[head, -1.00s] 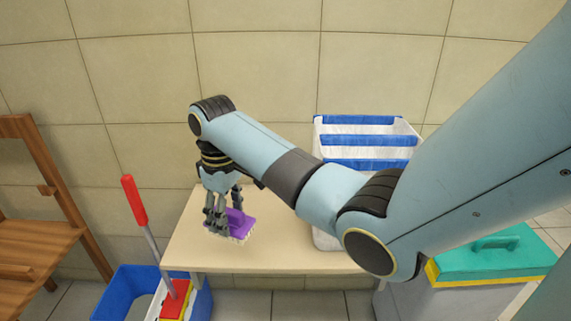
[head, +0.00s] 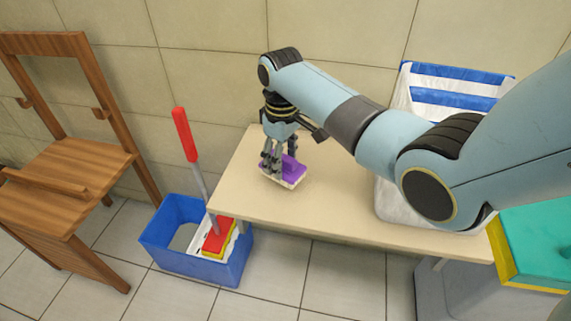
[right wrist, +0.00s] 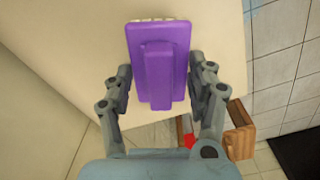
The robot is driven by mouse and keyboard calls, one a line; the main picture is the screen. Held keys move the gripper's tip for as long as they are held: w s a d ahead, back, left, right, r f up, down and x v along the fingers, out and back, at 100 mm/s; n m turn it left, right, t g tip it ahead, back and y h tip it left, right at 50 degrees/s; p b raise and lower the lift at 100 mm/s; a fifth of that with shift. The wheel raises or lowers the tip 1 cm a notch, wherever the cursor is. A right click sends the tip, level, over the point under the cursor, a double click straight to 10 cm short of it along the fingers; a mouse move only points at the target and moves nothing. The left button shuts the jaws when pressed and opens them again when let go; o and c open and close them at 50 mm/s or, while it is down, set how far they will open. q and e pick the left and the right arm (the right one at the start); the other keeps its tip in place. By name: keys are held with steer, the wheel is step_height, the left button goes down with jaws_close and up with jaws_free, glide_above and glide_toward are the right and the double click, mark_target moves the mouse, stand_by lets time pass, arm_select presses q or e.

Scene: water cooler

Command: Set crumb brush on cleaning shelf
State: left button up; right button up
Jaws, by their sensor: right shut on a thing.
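The crumb brush (head: 291,172) has a purple back and handle with pale bristles below. My right gripper (head: 279,165) is shut on it, over the left part of the beige table (head: 330,205). I cannot tell whether the bristles touch the top. In the right wrist view the brush (right wrist: 158,62) lies between the two fingers (right wrist: 160,95), with the beige surface behind it. No surface is labelled as the cleaning shelf. A wooden stand with a flat seat-like shelf (head: 75,180) and hooks is at the left. My left gripper is out of view.
A blue bucket (head: 240,262) with a red-handled tool (head: 185,135) stands on the floor between the wooden stand and the table. A white and blue basket (head: 455,95) is at the right. A bin with a teal lid (head: 540,245) is at the lower right.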

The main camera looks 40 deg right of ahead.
mark_target(283, 157)
steer(key=shift+f+b, duration=0.3)
steer(key=shift+f, duration=1)
steer(key=shift+f, duration=0.1)
steer(key=o, duration=1.1)
steer(key=shift+o, duration=0.2)
step_height(283, 157, up, 11)
steer(key=p, duration=0.3)
steer(key=shift+r, duration=0.65)
